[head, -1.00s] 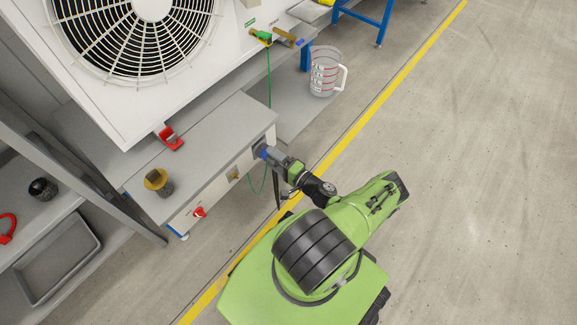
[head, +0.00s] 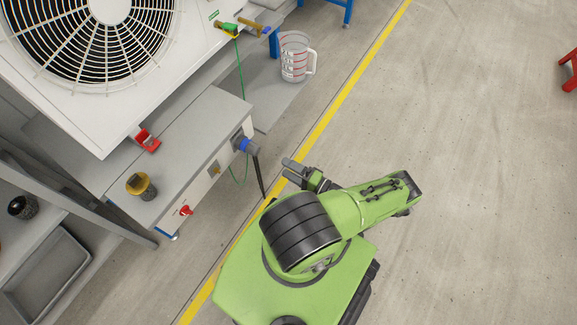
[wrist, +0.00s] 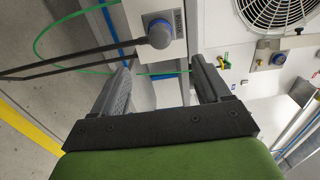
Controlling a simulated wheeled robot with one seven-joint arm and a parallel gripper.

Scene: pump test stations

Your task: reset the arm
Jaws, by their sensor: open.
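My gripper (head: 290,166) is off the side of the grey bench box, with bare floor between them in the head view. The wrist view shows its two dark fingers (wrist: 163,66) apart, with nothing held between them. The plug also shows ahead of the fingers in the wrist view (wrist: 160,33). My folded green arm is over the base.
The box (head: 190,150) carries a yellow-topped black fitting (head: 141,185) and a red clamp (head: 147,140). A measuring jug (head: 295,60) stands behind. A large fan unit (head: 110,60) is at upper left. The floor (head: 450,150) at right is clear, apart from a red stand (head: 570,70).

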